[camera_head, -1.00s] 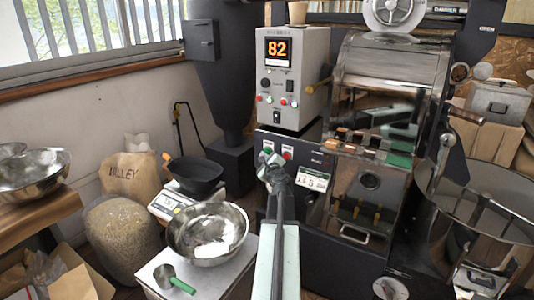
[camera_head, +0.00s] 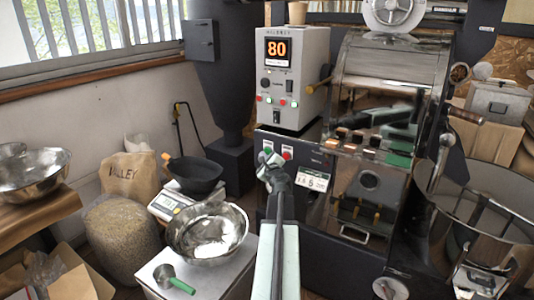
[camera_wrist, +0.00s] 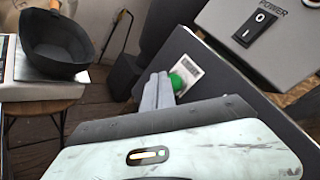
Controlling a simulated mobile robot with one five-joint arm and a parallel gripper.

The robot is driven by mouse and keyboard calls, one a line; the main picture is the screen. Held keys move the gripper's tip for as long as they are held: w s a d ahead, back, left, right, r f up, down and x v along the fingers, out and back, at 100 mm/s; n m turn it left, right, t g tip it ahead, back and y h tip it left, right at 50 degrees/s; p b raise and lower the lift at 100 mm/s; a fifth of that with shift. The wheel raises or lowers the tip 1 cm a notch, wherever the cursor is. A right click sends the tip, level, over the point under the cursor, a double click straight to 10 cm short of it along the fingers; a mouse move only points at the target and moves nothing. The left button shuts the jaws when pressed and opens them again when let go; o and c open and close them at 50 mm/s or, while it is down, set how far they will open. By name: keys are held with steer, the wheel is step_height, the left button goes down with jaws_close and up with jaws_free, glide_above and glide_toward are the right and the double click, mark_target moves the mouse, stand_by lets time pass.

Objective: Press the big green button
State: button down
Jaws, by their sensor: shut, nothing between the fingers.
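The big green button (camera_wrist: 182,82) is a round green dome on a pale plate on the dark machine front. In the head view only a small part of the green button (camera_head: 267,150) shows above my fingers, left of a red button (camera_head: 287,154). My gripper (camera_head: 266,160) is shut and empty, with its tips at the green button. In the wrist view my gripper's grey fingers (camera_wrist: 160,88) lie just left of the dome and overlap its edge. I cannot tell whether they touch it.
A grey control box (camera_head: 297,75) with a lit display reading 80 sits above the buttons. The roaster's metal front (camera_head: 375,190) is to the right. A steel bowl (camera_head: 207,236) and a green-handled scoop (camera_head: 173,279) lie on a pale stand at lower left.

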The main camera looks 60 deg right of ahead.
stand_by(0.7)
steer(key=shift+d, duration=0.45)
steer(key=shift+d, duration=0.4)
stand_by(0.4)
stand_by(0.3)
steer(key=shift+a, duration=0.85)
steer(key=a, duration=0.5)
stand_by(0.7)
